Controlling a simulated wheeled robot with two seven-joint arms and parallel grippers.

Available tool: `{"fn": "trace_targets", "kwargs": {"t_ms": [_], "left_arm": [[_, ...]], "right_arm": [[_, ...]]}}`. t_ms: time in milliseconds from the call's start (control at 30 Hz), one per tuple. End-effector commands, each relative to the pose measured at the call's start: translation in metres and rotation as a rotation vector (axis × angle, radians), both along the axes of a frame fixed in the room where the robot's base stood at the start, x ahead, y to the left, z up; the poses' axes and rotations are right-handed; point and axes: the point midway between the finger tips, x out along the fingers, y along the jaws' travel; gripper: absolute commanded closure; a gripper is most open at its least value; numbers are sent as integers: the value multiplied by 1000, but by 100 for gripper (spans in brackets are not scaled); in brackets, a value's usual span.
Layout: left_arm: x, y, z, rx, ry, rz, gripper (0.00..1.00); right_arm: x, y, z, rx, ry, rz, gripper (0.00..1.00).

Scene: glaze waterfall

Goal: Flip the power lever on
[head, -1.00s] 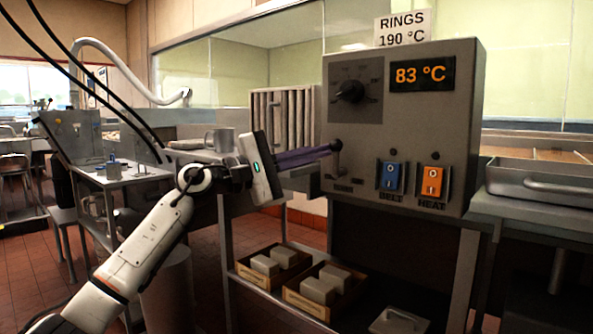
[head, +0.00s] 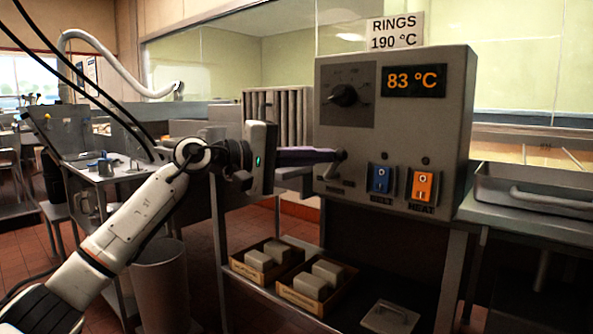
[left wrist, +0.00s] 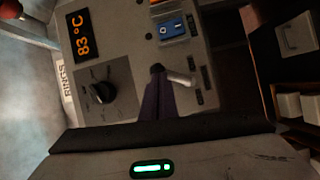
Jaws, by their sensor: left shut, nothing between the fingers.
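A small power lever (head: 332,169) with a dark knob sits at the lower left of the grey control box (head: 446,140). In the head view it leans to the right. My left gripper (head: 333,154) comes in from the left with its purple fingers shut and empty, the tips at the lever's knob. In the left wrist view the shut fingers (left wrist: 157,92) reach the lever (left wrist: 179,79), whose metal shaft shows to the right of the tips. They look to be touching, but the exact contact is hidden. My right gripper is not in view.
The box has a black dial (head: 344,95), an 83 °C display (head: 414,81), a blue switch (head: 381,178) and an orange switch (head: 423,186). Crates with pale blocks (head: 311,286) sit on the shelf below. A metal tray (head: 540,190) stands at the right.

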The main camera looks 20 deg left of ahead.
Motion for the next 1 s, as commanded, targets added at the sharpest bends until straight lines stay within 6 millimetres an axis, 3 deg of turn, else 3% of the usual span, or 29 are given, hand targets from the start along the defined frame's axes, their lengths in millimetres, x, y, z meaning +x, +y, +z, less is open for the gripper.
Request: {"fn": "trace_targets", "kwargs": {"t_ms": [1000], "left_arm": [[-2, -7, -2, 106, -36, -3, 100]], "right_arm": [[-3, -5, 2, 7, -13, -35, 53]]}}
